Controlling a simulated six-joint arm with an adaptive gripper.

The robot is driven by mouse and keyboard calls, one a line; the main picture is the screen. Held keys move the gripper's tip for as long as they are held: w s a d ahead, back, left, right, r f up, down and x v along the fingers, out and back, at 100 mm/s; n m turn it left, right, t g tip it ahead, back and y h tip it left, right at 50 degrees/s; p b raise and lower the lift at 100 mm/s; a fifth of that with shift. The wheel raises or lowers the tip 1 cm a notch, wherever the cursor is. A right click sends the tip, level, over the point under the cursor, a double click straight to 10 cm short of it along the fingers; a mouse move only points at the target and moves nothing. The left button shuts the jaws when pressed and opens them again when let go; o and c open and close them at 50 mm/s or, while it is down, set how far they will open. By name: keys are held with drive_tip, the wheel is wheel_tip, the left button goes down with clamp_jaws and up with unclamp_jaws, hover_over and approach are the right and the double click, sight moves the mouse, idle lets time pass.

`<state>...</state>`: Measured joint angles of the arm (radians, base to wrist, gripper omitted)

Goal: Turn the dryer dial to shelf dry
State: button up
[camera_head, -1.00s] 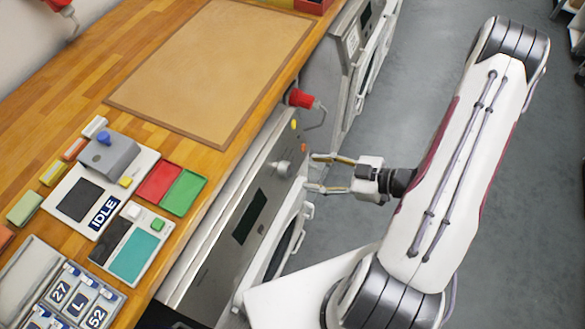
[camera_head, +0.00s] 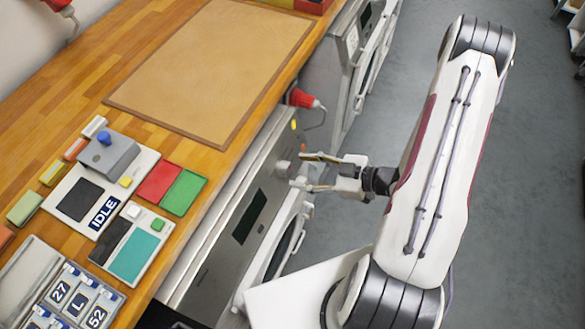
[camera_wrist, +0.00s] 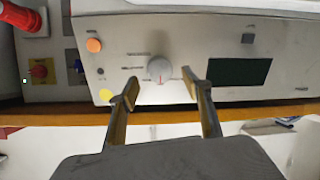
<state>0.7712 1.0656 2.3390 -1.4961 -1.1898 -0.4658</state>
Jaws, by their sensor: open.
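The dryer dial (camera_wrist: 160,70) is a round pale grey knob on the dryer's metal panel (camera_wrist: 207,40). A red mark on it points toward the bottom of the wrist picture. Small printed labels beside it are too small to read. In the head view the dial (camera_head: 282,167) is at the panel's face, just left of my fingertips. My gripper (camera_head: 299,170) is open and empty. In the wrist view my gripper's fingertips (camera_wrist: 159,86) are on either side of the dial, with gaps visible; I cannot tell their exact distance from the panel.
The panel carries an orange button (camera_wrist: 94,45), a yellow button (camera_wrist: 106,95) and a dark display (camera_wrist: 239,72). A red plug-like part (camera_head: 302,98) sticks out above. The wooden worktop (camera_head: 60,85) runs along the left. Grey floor (camera_head: 395,130) is open to the right.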

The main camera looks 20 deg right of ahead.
sight(290, 170)
drive_tip(key=shift+x, duration=1.95)
drive_tip(key=c, duration=1.1)
